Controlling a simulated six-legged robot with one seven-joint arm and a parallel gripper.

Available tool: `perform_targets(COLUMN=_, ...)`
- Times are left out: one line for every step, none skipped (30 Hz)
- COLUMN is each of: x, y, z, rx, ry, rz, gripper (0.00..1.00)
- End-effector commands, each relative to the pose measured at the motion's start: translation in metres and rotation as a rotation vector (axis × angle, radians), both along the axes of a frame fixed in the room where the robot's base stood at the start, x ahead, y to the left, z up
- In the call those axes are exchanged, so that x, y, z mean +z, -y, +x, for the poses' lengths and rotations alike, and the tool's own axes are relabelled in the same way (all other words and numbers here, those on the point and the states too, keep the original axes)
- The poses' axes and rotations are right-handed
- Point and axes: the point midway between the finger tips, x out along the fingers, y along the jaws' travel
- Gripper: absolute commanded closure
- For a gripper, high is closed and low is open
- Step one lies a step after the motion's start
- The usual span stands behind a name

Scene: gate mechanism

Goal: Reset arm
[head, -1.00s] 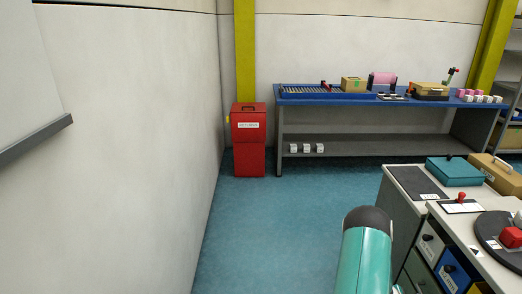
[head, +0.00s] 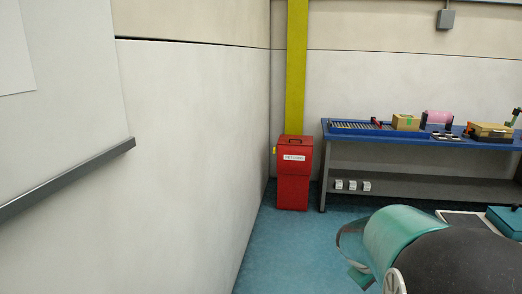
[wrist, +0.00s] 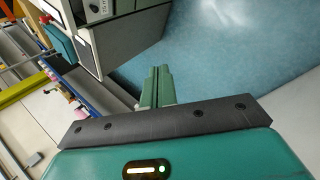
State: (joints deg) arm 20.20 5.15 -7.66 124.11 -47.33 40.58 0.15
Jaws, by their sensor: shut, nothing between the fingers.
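My gripper (wrist: 157,84) shows in the wrist view, with its two green fingers together and nothing between them. It points over the blue floor, beside the grey cabinet. In the head view my teal and black arm fills the lower right, close to the camera. The fingers cannot be made out there.
A red bin (head: 294,172) stands at the wall corner by a yellow post (head: 297,70). A blue-topped workbench (head: 400,137) with several items is at the back right. A grey cabinet (wrist: 128,42) shows in the wrist view. Blue floor (head: 285,245) is clear before the bin.

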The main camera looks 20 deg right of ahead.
Motion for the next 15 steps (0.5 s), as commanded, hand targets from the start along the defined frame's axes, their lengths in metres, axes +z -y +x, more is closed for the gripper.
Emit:
perform_targets(x=0.014, y=-0.022, z=0.000, rx=-0.001, ry=0.046, rz=0.024, gripper=1.00)
perform_targets(x=0.021, y=-0.034, z=-0.001, rx=-0.006, ry=0.070, rz=0.042, gripper=1.00)
perform_targets(x=0.029, y=-0.051, z=-0.003, rx=-0.011, ry=0.100, rz=0.066, gripper=1.00)
perform_targets(x=0.035, y=-0.063, z=-0.005, rx=-0.014, ry=0.124, rz=0.086, gripper=1.00)
perform_targets(x=0.041, y=-0.076, z=-0.007, rx=-0.015, ry=0.147, rz=0.106, gripper=1.00)
perform_targets(x=0.048, y=-0.092, z=-0.010, rx=-0.019, ry=0.174, rz=0.135, gripper=1.00)
perform_targets(x=0.053, y=-0.105, z=-0.013, rx=-0.020, ry=0.196, rz=0.156, gripper=1.00)
perform_targets(x=0.057, y=-0.117, z=-0.016, rx=-0.020, ry=0.216, rz=0.179, gripper=1.00)
perform_targets(x=0.064, y=-0.133, z=-0.020, rx=-0.020, ry=0.244, rz=0.209, gripper=1.00)
perform_targets(x=0.068, y=-0.146, z=-0.024, rx=-0.018, ry=0.262, rz=0.233, gripper=1.00)
perform_targets(x=0.072, y=-0.158, z=-0.028, rx=-0.017, ry=0.279, rz=0.257, gripper=1.00)
perform_targets(x=0.077, y=-0.174, z=-0.034, rx=-0.013, ry=0.304, rz=0.290, gripper=1.00)
perform_targets(x=0.081, y=-0.186, z=-0.039, rx=-0.011, ry=0.321, rz=0.316, gripper=1.00)
perform_targets(x=0.084, y=-0.198, z=-0.043, rx=-0.008, ry=0.337, rz=0.342, gripper=1.00)
perform_targets(x=0.088, y=-0.213, z=-0.051, rx=-0.003, ry=0.358, rz=0.378, gripper=1.00)
